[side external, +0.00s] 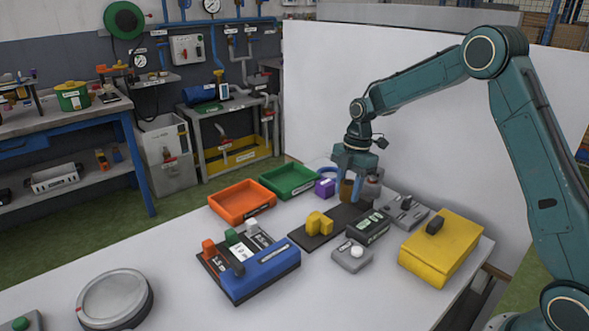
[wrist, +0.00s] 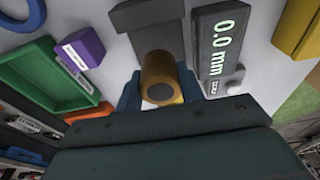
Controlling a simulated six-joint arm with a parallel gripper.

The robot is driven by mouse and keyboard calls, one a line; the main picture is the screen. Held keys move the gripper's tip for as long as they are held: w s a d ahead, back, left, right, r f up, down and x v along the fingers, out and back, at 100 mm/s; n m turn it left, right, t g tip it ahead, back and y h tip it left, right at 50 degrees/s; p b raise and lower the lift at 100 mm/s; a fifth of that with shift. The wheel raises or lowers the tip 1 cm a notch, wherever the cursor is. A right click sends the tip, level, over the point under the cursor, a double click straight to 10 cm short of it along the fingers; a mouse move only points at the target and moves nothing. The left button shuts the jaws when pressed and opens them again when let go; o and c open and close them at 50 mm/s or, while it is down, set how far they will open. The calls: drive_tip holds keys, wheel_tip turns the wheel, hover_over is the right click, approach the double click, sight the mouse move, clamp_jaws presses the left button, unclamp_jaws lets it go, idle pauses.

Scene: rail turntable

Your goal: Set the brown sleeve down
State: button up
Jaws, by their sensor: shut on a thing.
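The brown sleeve (side external: 347,189) is between the fingers of my gripper (side external: 349,194) in the side view, at the far end of a dark rail plate (side external: 345,216). In the wrist view the sleeve (wrist: 157,66) is a brown cylinder with a dark round end, a blue finger on each side of it. My gripper (wrist: 158,92) is shut on it. The dark plate (wrist: 155,28) shows behind it. I cannot tell whether the sleeve's underside touches the plate. A yellow block (side external: 318,223) stands on the plate's near part.
A readout box showing 0.0 mm (wrist: 218,48) stands close beside the plate. A purple block (side external: 325,187), green tray (side external: 289,181) and orange tray (side external: 242,200) are to the left. A yellow case (side external: 440,247) is at right.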

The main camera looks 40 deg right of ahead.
sight(347, 201)
drive_tip(key=shift+f, duration=2.15)
drive_tip(key=shift+f, duration=0.15)
drive_tip(key=o, duration=1.2)
drive_tip(key=r, duration=0.3)
drive_tip(key=d+r, duration=0.1)
drive_tip(key=r, duration=0.7)
drive_tip(key=shift+d, duration=0.3)
drive_tip(key=shift+d+r, duration=0.1)
drive_tip(key=shift+r, duration=0.5)
